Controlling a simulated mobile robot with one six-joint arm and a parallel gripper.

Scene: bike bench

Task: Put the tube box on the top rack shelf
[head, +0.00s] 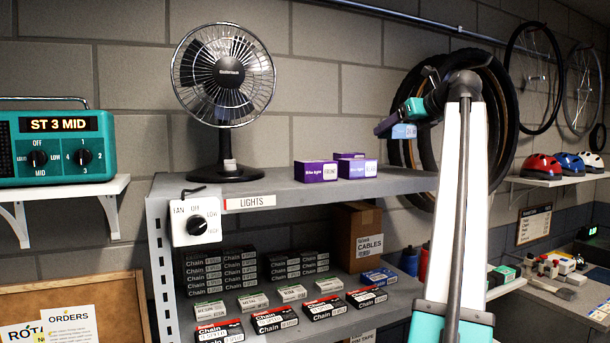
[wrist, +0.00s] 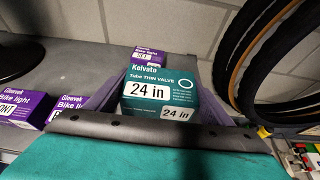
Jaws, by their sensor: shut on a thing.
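The tube box (wrist: 160,92) is teal with a white "24 in" label. In the wrist view it sits between the two purple fingers of my gripper (wrist: 165,80), which is shut on it. In the head view my gripper (head: 385,128) is raised above the right end of the top rack shelf (head: 270,192); the box shows there only as a small blue patch (head: 404,131) beside the fingers. The grey shelf carries a "LIGHTS" label. How high the box is above the shelf is hard to tell.
Purple bike light boxes (head: 316,171) stand mid-shelf, and more show in the wrist view (wrist: 68,107). A fan (head: 225,85) stands further left. Tyres (head: 490,90) hang on the wall at right. The shelf's front right part looks bare. Chain boxes fill the lower shelf.

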